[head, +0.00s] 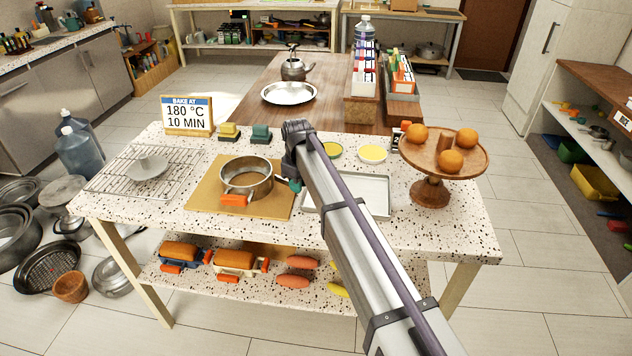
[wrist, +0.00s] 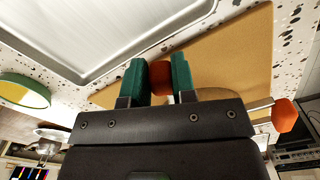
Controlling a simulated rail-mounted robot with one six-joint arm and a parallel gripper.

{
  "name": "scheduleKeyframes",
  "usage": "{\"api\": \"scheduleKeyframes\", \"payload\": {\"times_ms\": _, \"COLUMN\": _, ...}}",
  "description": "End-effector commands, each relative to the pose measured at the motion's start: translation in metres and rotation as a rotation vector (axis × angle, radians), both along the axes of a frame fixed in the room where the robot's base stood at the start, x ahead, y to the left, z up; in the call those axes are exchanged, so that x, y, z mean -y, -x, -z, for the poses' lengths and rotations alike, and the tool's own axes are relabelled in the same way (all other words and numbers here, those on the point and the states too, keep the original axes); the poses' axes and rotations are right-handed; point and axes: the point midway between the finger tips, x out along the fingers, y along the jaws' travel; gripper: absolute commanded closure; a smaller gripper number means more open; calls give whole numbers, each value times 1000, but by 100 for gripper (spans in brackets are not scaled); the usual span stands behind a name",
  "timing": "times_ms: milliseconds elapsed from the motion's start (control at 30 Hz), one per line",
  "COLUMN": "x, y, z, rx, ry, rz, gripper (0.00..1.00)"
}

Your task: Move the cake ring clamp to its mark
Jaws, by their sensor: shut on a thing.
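The metal cake ring (head: 247,178) sits on a tan board (head: 205,193) on the speckled table. An orange block (head: 235,200) is at the ring's near side; an orange piece also shows at the right of the wrist view (wrist: 284,115). My gripper (head: 296,185) is low at the board's right edge, beside the ring. In the wrist view its green fingers (wrist: 160,82) are shut on another orange piece (wrist: 160,73), apparently the cake ring clamp. Most of the ring is hidden behind the gripper there. I cannot make out the clamp's mark.
A metal tray (head: 375,193) lies just right of my gripper, partly behind my arm. A wooden stand with oranges (head: 440,160) is further right. A wire rack with a bowl (head: 147,168) is left, and a sign (head: 187,115) stands behind. Yellow and green sponges (head: 229,130) lie behind the board.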

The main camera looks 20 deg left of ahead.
Motion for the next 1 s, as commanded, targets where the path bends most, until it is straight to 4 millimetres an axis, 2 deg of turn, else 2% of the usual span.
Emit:
{"api": "scheduleKeyframes", "payload": {"times_ms": 167, "x": -6, "y": 3, "z": 0, "rx": 0, "ry": 0, "rz": -23, "gripper": 100}}
{"api": "scheduleKeyframes", "payload": {"times_ms": 600, "x": -6, "y": 3, "z": 0, "rx": 0, "ry": 0, "rz": -24, "gripper": 100}}
{"api": "scheduleKeyframes", "payload": {"times_ms": 633, "x": -6, "y": 3, "z": 0, "rx": 0, "ry": 0, "rz": -24, "gripper": 72}}
{"api": "scheduleKeyframes", "payload": {"times_ms": 867, "x": -6, "y": 3, "z": 0, "rx": 0, "ry": 0, "rz": -24, "gripper": 50}}
{"api": "scheduleKeyframes", "payload": {"times_ms": 1000, "x": -6, "y": 3, "z": 0, "rx": 0, "ry": 0, "rz": -23, "gripper": 49}}
